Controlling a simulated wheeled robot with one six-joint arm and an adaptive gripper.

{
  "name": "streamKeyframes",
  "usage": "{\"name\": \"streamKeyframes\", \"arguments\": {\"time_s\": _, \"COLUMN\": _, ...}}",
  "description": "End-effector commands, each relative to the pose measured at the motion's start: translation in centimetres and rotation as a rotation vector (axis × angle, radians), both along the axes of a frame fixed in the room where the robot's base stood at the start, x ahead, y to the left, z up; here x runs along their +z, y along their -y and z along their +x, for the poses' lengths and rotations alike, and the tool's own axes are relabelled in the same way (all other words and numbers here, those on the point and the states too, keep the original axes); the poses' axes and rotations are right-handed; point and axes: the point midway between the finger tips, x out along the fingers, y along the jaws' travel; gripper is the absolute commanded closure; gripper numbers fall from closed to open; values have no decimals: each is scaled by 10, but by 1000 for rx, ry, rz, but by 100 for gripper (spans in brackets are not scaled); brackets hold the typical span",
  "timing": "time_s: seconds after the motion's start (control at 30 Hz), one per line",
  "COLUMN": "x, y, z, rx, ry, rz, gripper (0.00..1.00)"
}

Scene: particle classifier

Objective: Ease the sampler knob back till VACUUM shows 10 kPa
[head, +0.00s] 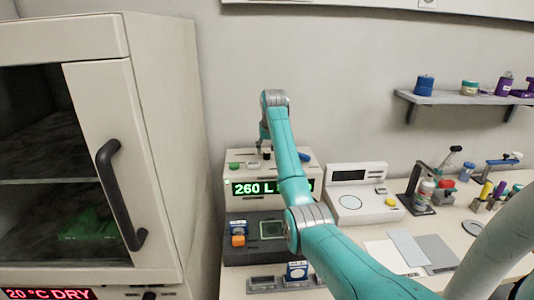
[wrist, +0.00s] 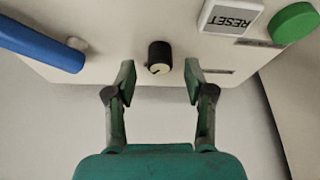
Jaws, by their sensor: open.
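The sampler (head: 231,203) is a pale box with a green-lit display (head: 250,189). The display reads "260 L", and my arm hides the rest of it; no VACUUM figure can be read. A small black knob (wrist: 159,56) with a pale pointer face sits on the box's top in the wrist view. My gripper (wrist: 160,80) is open, its green fingers to the left and right of the knob, with a gap on each side. In the head view my gripper (head: 265,148) is over the box's top.
A RESET button (wrist: 229,18), a green button (wrist: 294,22) and a blue handle (wrist: 40,43) flank the knob. A tall cabinet (head: 160,150) stands left. A white instrument (head: 355,207) stands right of the sampler, and a dark unit (head: 255,250) sits in front.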

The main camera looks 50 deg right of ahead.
Motion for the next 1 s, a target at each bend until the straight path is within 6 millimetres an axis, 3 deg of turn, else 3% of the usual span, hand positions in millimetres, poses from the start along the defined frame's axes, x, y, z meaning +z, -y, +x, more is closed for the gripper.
{"name": "streamKeyframes", "arguments": {"time_s": 0.2, "x": -17, "y": 5, "z": 5, "rx": 0, "ry": 0, "rz": 0, "gripper": 47}}
{"name": "streamKeyframes", "arguments": {"time_s": 0.53, "x": -19, "y": 5, "z": 6, "rx": 0, "ry": 1, "rz": -1, "gripper": 47}}
{"name": "streamKeyframes", "arguments": {"time_s": 0.73, "x": -19, "y": 5, "z": 6, "rx": 0, "ry": 1, "rz": -1, "gripper": 97}}
{"name": "streamKeyframes", "arguments": {"time_s": 1.0, "x": -19, "y": 5, "z": 6, "rx": 11, "ry": 1, "rz": -1, "gripper": 100}}
